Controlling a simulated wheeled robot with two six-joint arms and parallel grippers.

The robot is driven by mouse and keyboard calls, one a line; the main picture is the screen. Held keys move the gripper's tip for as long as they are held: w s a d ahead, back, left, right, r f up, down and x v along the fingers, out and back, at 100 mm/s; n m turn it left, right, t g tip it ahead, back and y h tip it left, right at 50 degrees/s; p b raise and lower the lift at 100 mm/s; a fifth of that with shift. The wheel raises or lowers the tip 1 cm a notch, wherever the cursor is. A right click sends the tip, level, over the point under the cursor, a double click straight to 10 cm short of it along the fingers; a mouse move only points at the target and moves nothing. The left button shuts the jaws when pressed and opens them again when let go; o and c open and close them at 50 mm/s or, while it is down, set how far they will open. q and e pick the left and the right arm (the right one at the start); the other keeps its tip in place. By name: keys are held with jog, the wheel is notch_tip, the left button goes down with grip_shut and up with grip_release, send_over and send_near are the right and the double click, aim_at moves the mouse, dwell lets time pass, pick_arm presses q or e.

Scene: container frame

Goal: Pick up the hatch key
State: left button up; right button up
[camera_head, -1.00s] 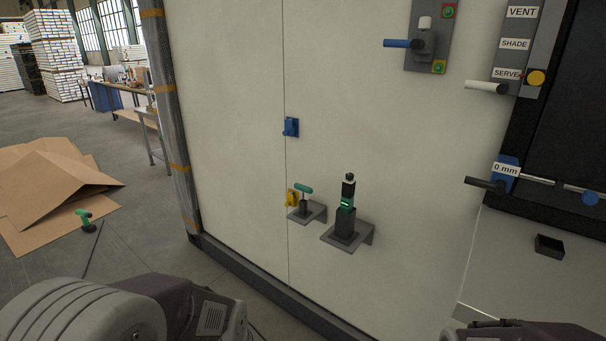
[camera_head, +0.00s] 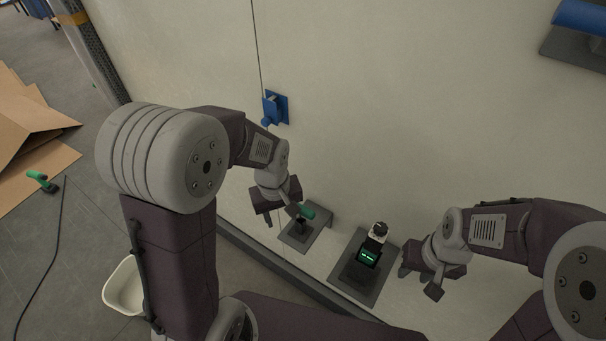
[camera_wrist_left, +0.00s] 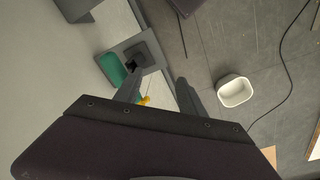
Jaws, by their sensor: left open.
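The hatch key, with a green T-handle (camera_head: 308,211), stands upright in a dark holder on a small grey shelf (camera_head: 317,232) on the white panel. My left gripper (camera_head: 281,215) is open just left of the handle; one finger overlaps the key in the head view. In the left wrist view the green handle (camera_wrist_left: 113,69) lies beside the left finger, outside the gap between the fingers (camera_wrist_left: 158,90). I cannot tell whether they touch. My right gripper (camera_head: 421,283) looks open and empty, right of the taller device with a green display (camera_head: 368,256).
The device stands on a second grey shelf (camera_head: 383,282). A blue latch (camera_head: 274,108) is on the panel above the key. A white bin (camera_head: 124,288) stands on the floor at left. A yellow part (camera_wrist_left: 145,101) shows near the shelf in the left wrist view.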

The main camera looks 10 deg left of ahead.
aim_at(300, 214)
pick_arm(q)
jog(key=w+d+r+n, duration=0.1)
jog(key=n, duration=0.1)
jog(key=w+d+r+n, duration=0.1)
jog(key=r+n, duration=0.1)
jog(key=w+d+r+n+p, duration=0.1)
jog(key=n, duration=0.2)
jog(key=shift+w+d+r+g, duration=0.2)
jog(key=shift+d+r+g, duration=0.1)
jog(key=shift+r, duration=0.05)
jog(key=shift+w+d+f+n, duration=0.1)
jog(key=shift+w+n, duration=0.2)
jog(key=shift+w, duration=0.05)
jog(key=shift+w+f, duration=0.25)
jog(key=f, duration=0.2)
jog(key=f+p, duration=0.1)
jog(key=shift+s+f, duration=0.25)
jog(key=f, duration=0.2)
jog(key=f+p, duration=0.1)
jog(key=f, duration=0.1)
jog(key=shift+w+d+f, duration=0.1)
jog(key=shift+w+f, duration=0.1)
jog(key=shift+f, duration=0.45)
grip_shut()
pick_arm(e)
notch_tip(300, 214, up, 6)
jog(key=s, duration=0.1)
jog(key=shift+s+r, duration=0.2)
